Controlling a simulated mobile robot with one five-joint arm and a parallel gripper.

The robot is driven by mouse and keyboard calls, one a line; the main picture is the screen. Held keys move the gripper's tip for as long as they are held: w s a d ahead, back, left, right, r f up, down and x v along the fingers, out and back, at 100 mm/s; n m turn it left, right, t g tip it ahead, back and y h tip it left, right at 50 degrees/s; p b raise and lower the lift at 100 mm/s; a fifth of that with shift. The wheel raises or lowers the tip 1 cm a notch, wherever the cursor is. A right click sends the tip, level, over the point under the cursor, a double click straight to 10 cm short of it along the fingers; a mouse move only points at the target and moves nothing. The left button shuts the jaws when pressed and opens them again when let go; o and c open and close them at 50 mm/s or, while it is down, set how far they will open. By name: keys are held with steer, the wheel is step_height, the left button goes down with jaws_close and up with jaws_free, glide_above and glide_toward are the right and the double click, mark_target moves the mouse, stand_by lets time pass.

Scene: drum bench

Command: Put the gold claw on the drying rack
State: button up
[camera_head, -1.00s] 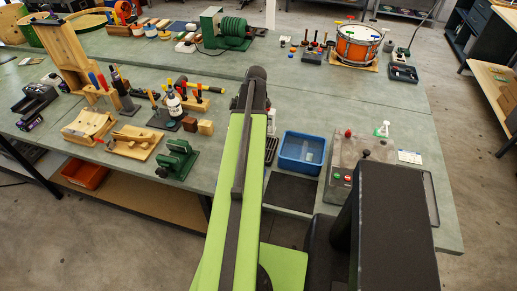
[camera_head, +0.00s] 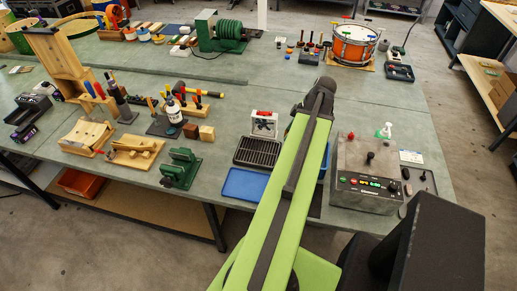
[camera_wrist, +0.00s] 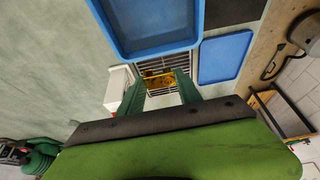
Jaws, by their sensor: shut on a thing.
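In the wrist view my gripper (camera_wrist: 161,90) has green fingers closed on the gold claw (camera_wrist: 158,80), which shows between their tips. The drying rack (camera_wrist: 174,62), a metal grid, lies behind and below the claw in that view. I cannot tell the gap between claw and rack. In the head view the dark slatted rack (camera_head: 257,152) lies on the bench, left of my arm. My gripper and the claw are hidden there by my green arm.
A blue bin (camera_wrist: 117,45) and a flat blue tray (camera_wrist: 226,55) flank the rack; the tray (camera_head: 244,185) also shows in the head view. A white box (camera_head: 264,124) stands behind the rack. A grey control box (camera_head: 368,178) stands right of my arm.

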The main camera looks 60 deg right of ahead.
steer(key=shift+s+a+r, duration=0.1)
steer(key=shift+a+r, duration=0.35)
steer(key=shift+a, duration=0.05)
steer(key=b, duration=0.8)
glide_toward(256, 150)
steer(key=shift+w+a+f, duration=0.3)
steer(key=shift+w+f, duration=0.5)
steer(key=shift+w+a, duration=0.1)
steer(key=shift+w, duration=0.15)
step_height(256, 150, down, 4)
steer(key=b, duration=0.4)
steer(key=shift+f, duration=0.15)
steer(key=shift+r, duration=0.2)
steer(key=shift+f, duration=0.15)
steer(key=o, duration=1.3)
steer(key=shift+o, duration=0.2)
